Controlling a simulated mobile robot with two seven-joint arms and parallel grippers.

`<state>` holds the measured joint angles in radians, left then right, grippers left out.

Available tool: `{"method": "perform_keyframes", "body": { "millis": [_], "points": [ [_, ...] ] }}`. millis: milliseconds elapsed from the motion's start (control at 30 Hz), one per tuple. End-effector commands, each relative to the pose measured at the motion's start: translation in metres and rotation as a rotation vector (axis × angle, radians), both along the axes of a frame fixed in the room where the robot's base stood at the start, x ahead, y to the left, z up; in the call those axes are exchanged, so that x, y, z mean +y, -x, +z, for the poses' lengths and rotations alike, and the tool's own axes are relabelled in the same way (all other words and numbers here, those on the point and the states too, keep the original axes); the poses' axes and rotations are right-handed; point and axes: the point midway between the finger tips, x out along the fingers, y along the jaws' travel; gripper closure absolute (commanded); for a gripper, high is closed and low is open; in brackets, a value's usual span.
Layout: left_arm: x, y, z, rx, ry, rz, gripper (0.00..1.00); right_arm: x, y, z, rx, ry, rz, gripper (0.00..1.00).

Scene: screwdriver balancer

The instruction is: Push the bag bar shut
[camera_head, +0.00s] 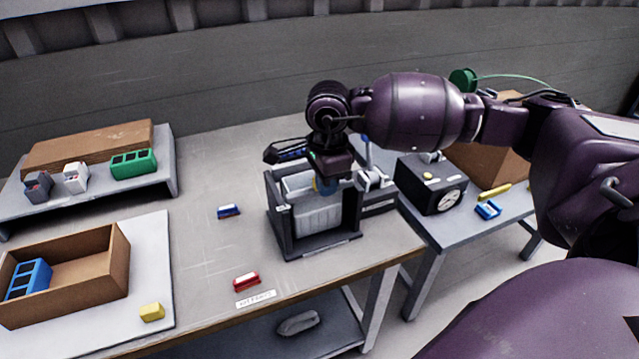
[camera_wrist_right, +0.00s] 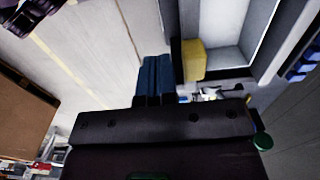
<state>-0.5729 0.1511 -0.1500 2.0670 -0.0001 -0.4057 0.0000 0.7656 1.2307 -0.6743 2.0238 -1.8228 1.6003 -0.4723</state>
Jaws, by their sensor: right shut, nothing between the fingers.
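A dark frame (camera_head: 355,240) stands on the table with a pale grey bag (camera_head: 317,214) held open inside it. My right gripper (camera_head: 327,186) reaches down over the frame's top, towards its right side. In the right wrist view its fingers (camera_wrist_right: 155,72) are together with nothing between them, beside a yellow block (camera_wrist_right: 193,61) at the frame's edge. I cannot tell whether they touch it. A dark bar (camera_head: 285,152) sticks out at the frame's upper left; I cannot tell whether it is the bag bar. The arm hides part of the frame's back. My left gripper is out of view.
A black box with a dial (camera_head: 431,186) stands on the side table to the right. A blue-white piece (camera_head: 228,211) and a red piece (camera_head: 246,281) lie left of the frame. A wooden tray (camera_head: 119,262) is at the left. The table between is mostly clear.

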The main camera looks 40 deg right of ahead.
Motion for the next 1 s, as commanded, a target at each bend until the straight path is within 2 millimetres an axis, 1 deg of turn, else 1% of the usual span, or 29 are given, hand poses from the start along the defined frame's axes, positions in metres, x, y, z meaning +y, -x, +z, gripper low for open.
{"method": "perform_keyframes", "body": {
  "millis": [33,100,433,533,1000],
  "points": [
    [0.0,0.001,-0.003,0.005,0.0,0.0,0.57,0.0,0.0,-0.005,0.003,0.0,0.0,1.0],
    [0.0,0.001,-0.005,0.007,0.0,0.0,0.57,0.0,0.0,-0.006,0.003,0.0,0.0,1.0],
    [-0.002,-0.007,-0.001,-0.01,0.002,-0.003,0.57,0.0,0.0,-0.005,0.0,0.0,0.0,1.0],
    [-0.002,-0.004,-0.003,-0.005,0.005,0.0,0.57,0.0,-0.001,-0.006,0.001,0.001,0.0,1.0],
    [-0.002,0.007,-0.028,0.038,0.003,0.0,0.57,-0.008,-0.033,-0.009,0.004,0.001,-0.001,1.0]
  ]
}}
